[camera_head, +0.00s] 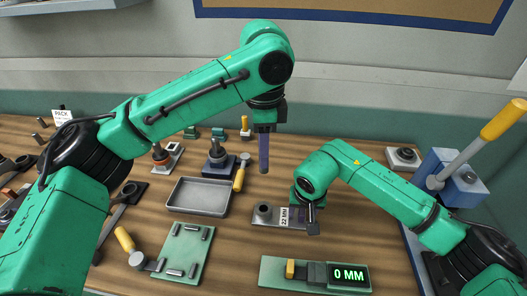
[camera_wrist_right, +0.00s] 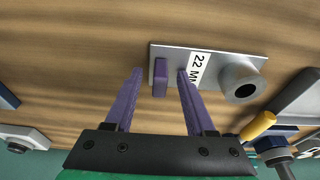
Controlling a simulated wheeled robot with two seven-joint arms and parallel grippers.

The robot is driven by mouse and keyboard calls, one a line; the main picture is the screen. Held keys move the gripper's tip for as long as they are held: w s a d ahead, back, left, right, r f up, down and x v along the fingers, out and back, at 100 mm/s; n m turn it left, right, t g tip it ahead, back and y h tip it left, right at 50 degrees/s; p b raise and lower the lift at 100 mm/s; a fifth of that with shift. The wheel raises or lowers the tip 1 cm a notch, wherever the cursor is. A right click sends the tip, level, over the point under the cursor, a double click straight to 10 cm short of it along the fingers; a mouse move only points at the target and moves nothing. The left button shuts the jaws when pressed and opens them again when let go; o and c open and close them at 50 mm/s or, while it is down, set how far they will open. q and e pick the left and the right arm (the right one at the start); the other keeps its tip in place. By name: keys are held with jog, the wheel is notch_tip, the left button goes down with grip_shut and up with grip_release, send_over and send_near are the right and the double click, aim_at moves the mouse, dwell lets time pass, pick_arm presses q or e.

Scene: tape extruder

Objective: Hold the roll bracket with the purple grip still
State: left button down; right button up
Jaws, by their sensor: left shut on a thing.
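The roll bracket is a grey plate (camera_head: 265,223) with a round hollow boss and a "22 MM" label, flat on the wooden bench. Its upright purple grip (camera_wrist_right: 160,78) shows in the right wrist view; my right arm hides it in the head view. My right gripper (camera_wrist_right: 160,72) is open, with one purple finger to each side of the grip and a gap to both. In the head view the right gripper (camera_head: 312,228) is at the plate's right end. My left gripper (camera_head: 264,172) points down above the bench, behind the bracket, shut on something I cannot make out.
A grey metal tray (camera_head: 200,197) lies left of the bracket. A green board (camera_head: 185,250) with metal pins is front left. A caliper reading "0 MM" (camera_head: 340,276) lies in front. A blue lever press (camera_head: 455,180) stands at the right. Bare bench lies behind the bracket.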

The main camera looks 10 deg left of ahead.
pick_arm(q)
jog(key=shift+r+p, duration=2.3)
jog(key=shift+p, duration=0.05)
pick_arm(e)
jog(key=w+v, duration=0.1)
jog(key=v, duration=1.8)
jog(key=shift+w+r, duration=0.2)
jog(key=shift+r, duration=0.35)
